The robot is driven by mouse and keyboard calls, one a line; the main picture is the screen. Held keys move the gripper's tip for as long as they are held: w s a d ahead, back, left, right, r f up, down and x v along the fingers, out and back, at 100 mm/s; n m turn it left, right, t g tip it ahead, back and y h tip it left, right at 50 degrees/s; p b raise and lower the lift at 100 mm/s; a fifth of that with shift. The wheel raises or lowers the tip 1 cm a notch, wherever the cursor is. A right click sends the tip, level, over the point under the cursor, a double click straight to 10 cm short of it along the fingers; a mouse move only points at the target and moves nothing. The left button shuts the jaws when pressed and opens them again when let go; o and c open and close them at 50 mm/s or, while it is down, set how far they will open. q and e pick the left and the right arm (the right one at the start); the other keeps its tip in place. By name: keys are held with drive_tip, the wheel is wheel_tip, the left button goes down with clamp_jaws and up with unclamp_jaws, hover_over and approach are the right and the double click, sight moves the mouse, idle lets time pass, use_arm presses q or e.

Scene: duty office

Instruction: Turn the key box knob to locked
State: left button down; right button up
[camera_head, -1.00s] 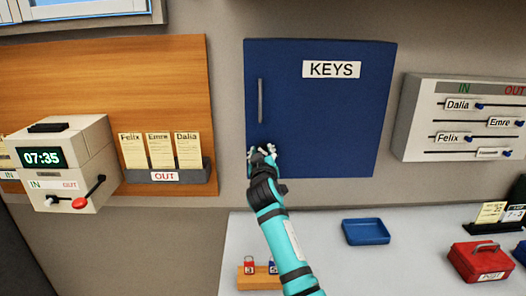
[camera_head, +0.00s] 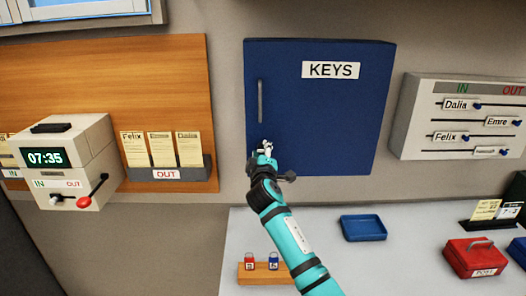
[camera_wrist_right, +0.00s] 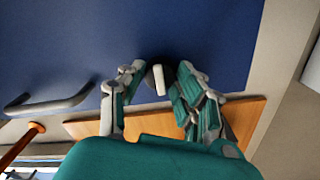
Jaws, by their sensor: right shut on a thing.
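The blue key box (camera_head: 330,115) with the KEYS label hangs closed on the wall. It has a grey vertical handle (camera_head: 261,101) on its left side. My right gripper (camera_head: 265,148) is at the lower left of the box door, below the handle. In the right wrist view the knob (camera_wrist_right: 158,79) is a dark disc with a pale raised bar. My right gripper (camera_wrist_right: 159,86) is shut on the knob, with one finger on each side. In the head view the fingers hide the knob. My left gripper is not in view.
A grey IN/OUT slider board (camera_head: 461,119) hangs at the right. A clock machine (camera_head: 82,142) and a card rack (camera_head: 190,173) are at the left. On the counter (camera_head: 335,260) below are a blue tray (camera_head: 363,228), a red box (camera_head: 476,259) and two small padlocks on a wooden block (camera_head: 250,277).

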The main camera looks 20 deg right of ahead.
idle(0.5)
drive_tip(key=o, duration=1.1)
drive_tip(key=shift+o, duration=0.2)
drive_tip(key=shift+a, duration=0.1)
drive_tip(key=v, duration=1.2)
